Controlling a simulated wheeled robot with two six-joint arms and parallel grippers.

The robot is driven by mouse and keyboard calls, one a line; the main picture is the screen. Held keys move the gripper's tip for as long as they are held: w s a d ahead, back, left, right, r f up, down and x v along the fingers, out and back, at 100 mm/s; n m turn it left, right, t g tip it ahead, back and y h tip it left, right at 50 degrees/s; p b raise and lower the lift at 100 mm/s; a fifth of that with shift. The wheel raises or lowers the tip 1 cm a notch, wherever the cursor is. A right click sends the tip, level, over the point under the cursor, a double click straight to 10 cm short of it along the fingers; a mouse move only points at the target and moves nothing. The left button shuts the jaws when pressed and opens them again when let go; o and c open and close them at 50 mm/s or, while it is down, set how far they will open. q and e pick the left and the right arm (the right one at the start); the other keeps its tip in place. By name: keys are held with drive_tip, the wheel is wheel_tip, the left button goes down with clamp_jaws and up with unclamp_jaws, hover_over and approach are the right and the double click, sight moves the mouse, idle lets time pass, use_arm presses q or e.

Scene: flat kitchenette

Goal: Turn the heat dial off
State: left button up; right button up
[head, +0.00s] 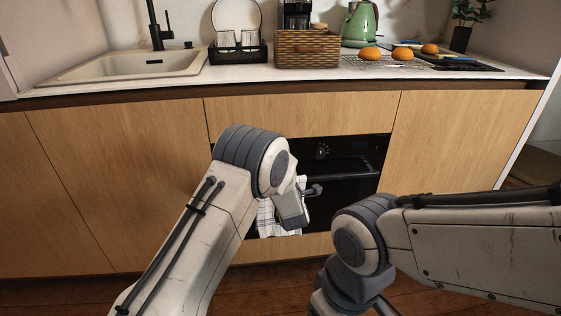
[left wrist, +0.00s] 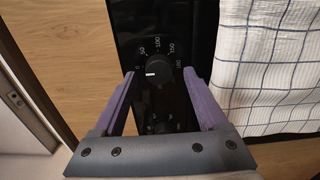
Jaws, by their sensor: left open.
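The black oven (head: 352,165) is set into the wooden cabinet front below the counter. The heat dial (left wrist: 158,73) is a round black knob on the oven's black panel, with white numbers around it. Its white mark points left, close to the 0 label. My left gripper (left wrist: 159,77) is open, with its purple fingers on either side of the dial; I cannot tell whether they touch it. In the head view my left arm hides much of its gripper. My right gripper (head: 350,302) is low in the head view and cut off by the bottom edge.
A second dial (left wrist: 163,127) shows partly below the first, between my fingers. A checked towel (left wrist: 270,70) hangs at the oven, right of the gripper; it also shows behind my left wrist in the head view (head: 266,220). The counter (head: 120,88) holds a sink, basket, green kettle and oranges.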

use_arm(q)
drive_tip(key=p+v, duration=0.1)
drive_tip(key=v, duration=0.8)
drive_tip(key=shift+s, duration=0.15)
